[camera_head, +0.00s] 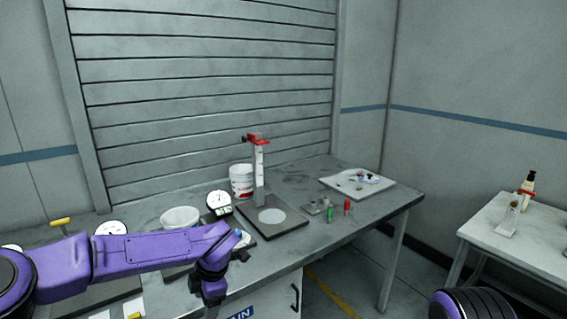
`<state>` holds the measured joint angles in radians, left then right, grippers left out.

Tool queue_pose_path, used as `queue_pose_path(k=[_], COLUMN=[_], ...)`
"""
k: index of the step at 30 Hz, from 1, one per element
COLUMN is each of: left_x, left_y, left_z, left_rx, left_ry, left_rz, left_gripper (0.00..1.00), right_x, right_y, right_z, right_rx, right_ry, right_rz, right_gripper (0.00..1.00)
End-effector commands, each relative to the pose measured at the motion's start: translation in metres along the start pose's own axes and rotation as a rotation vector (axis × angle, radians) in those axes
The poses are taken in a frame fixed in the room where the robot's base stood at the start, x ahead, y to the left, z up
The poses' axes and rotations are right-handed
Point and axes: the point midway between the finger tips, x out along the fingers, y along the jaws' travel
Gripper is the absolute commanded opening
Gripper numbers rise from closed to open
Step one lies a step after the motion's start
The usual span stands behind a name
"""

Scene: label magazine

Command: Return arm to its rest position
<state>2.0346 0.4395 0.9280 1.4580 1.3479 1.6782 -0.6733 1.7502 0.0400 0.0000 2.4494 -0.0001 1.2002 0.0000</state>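My purple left arm comes in from the left and reaches over the front of the grey workbench (385,204). It ends in a dark and purple joint in front of the bench edge. I cannot make out the fingers of my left gripper there, nor anything held in them. Of my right arm only a rounded purple and black part shows at the bottom right corner. My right gripper is outside the picture.
The bench carries a stand with a red top (258,168), a white tub (241,181), a white bowl (179,217), dial gauges (218,201), red (347,206) and green (330,214) pieces and a white tray (335,184). A side table (485,232) stands right, beyond open floor.

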Motion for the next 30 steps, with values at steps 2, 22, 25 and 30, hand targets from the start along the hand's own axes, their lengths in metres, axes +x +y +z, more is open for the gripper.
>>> queue_pose_path(k=[2,22,25,30], left_x=[0.027,0.301,0.302,0.301], left_y=[-0.009,-0.253,-0.278,-0.288], left_z=[-0.003,-0.189,-0.214,-0.223], left_rx=[0.049,1.392,1.475,1.504], left_ry=[0.057,0.151,0.104,0.083], left_rz=[0.053,0.338,0.277,0.252], left_gripper=[0.69,0.69,0.69,0.69], right_x=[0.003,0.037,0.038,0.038], right_y=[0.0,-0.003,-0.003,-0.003], right_z=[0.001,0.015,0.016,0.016], right_rx=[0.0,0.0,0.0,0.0], right_ry=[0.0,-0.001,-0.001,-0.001], right_rz=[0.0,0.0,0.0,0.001], right_gripper=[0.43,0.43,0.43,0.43])
